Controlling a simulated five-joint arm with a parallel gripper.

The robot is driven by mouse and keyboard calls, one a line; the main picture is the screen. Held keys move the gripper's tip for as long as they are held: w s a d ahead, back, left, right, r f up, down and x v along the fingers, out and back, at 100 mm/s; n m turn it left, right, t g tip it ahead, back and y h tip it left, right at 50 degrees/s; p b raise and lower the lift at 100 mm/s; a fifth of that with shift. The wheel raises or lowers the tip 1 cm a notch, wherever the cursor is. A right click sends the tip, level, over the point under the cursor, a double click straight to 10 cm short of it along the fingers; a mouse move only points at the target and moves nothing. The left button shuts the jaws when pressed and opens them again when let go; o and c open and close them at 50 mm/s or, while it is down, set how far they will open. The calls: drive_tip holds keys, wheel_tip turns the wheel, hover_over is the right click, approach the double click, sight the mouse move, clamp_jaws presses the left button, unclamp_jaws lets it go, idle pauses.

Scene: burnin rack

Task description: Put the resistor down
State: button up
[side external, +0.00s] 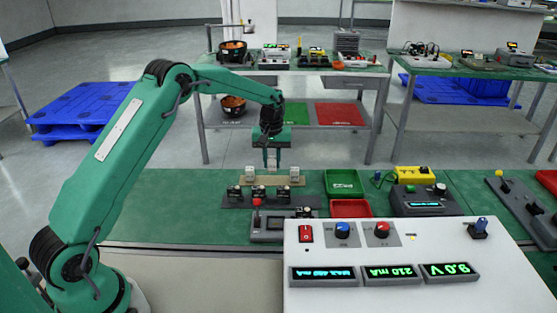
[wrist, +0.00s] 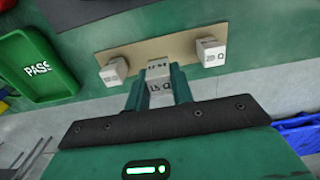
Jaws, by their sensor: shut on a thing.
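My gripper (side external: 271,154) is shut on a pale block-shaped resistor (wrist: 160,92), whose label in the wrist view looks like 15 Ω. In the side view the gripper points down over the tan strip (side external: 272,182), between two other white resistors. One is the left resistor (wrist: 115,70), its label too small to read; the other is the right resistor (wrist: 211,52), marked 20 Ω. The held resistor is at the middle of the strip; whether it touches the strip is hard to tell. Its sides are partly hidden by the fingers (wrist: 158,92).
A dark rack (side external: 228,204) with several black sockets lies in front of the strip. The green PASS tray (side external: 343,183) and a red tray (side external: 350,208) stand to the right. A white control panel (side external: 420,250) with lit displays is in the foreground. Green bench is clear on the left.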

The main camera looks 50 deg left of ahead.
sight(272, 171)
drive_tip(key=shift+f, duration=1.8)
drive_tip(key=shift+f, duration=0.1)
drive_tip(key=o, duration=1)
wheel_tip(272, 171, up, 12)
drive_tip(key=shift+f, duration=0.25)
drive_tip(key=shift+r, duration=0.4)
